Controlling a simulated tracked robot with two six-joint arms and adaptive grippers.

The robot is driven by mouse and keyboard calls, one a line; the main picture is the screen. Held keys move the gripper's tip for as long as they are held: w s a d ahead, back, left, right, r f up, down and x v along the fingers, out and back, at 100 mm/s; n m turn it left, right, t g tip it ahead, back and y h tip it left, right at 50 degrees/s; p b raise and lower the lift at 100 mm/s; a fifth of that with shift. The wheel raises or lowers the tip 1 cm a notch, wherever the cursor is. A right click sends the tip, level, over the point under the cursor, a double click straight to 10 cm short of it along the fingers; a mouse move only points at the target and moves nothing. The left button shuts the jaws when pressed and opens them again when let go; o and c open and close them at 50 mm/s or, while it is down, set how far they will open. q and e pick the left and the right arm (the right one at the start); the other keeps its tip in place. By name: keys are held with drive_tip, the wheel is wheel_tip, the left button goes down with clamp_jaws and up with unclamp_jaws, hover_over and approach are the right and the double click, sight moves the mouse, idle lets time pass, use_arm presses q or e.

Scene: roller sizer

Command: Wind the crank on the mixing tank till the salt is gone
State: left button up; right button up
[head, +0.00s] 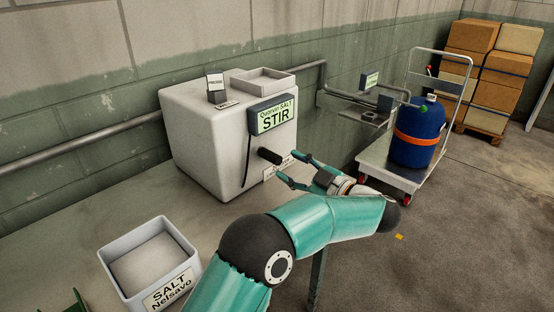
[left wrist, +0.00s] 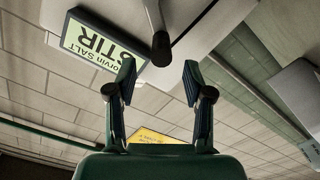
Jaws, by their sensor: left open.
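The white mixing tank (head: 200,135) stands against the wall, with a lit sign (head: 275,116) on its front reading "SALT" and "STIR". The grip also shows in the left wrist view (left wrist: 161,49), just beyond the fingertips. My left gripper (head: 293,167) is open, its two fingers apart and pointing at the grip with nothing between them. The left wrist view shows its fingers spread (left wrist: 159,78). The inside of the tank is hidden. My right gripper is out of view.
A grey bin (head: 191,262) labelled "SALT Nelsavo" stands at the lower left. An open tray (head: 263,80) and small cards lie on the tank. A cart (head: 372,171) with a blue drum (head: 414,154) stands to the right. Stacked boxes (head: 470,37) are at the back.

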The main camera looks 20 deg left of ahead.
use_arm(q)
drive_tip(key=shift+v, duration=1.45)
